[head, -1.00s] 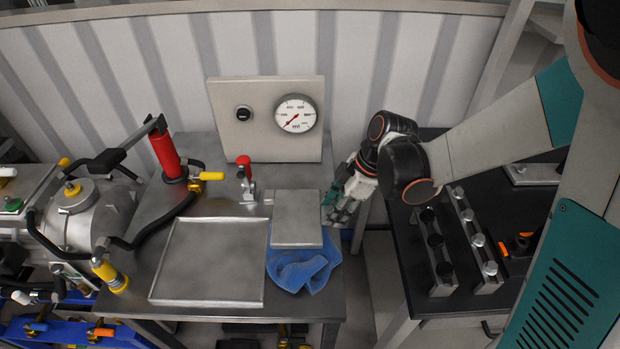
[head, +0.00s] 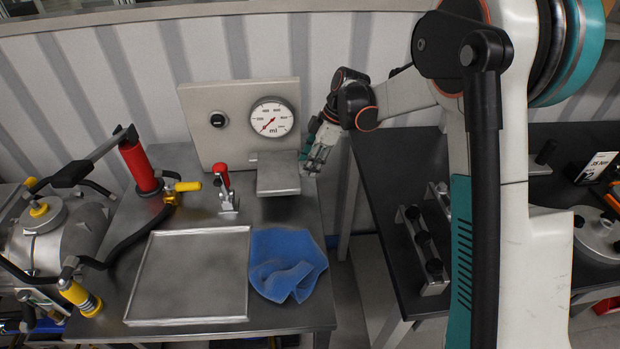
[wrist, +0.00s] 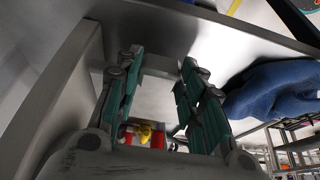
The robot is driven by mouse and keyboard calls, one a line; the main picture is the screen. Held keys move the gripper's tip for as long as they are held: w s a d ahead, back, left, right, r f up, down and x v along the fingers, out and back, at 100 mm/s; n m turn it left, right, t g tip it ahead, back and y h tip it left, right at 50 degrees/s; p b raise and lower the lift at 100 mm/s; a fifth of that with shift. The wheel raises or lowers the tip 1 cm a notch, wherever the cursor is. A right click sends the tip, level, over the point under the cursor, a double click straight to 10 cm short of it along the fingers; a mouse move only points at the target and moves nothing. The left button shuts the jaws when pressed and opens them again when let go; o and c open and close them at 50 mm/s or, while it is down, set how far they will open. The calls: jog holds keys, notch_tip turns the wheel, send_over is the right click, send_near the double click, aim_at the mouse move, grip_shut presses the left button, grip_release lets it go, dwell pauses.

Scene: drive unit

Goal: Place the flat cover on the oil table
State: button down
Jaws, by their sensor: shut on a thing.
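The flat cover (head: 278,174) is a grey metal plate. In the head view it is in front of the gauge panel at the back right of the metal table (head: 272,316), seemingly raised above the top. My gripper (head: 312,160) is at the cover's right edge and shut on it. The head view does not clearly show the contact.
A shallow metal tray (head: 190,312) and a crumpled blue cloth (head: 287,262) lie on the table. A red-handled clamp (head: 225,190) stands left of the cover. The gauge panel (head: 235,125) stands behind. A dark table (head: 385,205) is at the right, across a gap.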

notch_tip(320, 180, down, 5)
jog(key=shift+f+b, duration=0.15)
jog(key=shift+b, duration=0.85)
jog(key=shift+w+f, duration=0.15)
jog(key=shift+f, duration=0.1)
jog(key=c, duration=1.1)
grip_release()
jog(key=shift+o, duration=0.2)
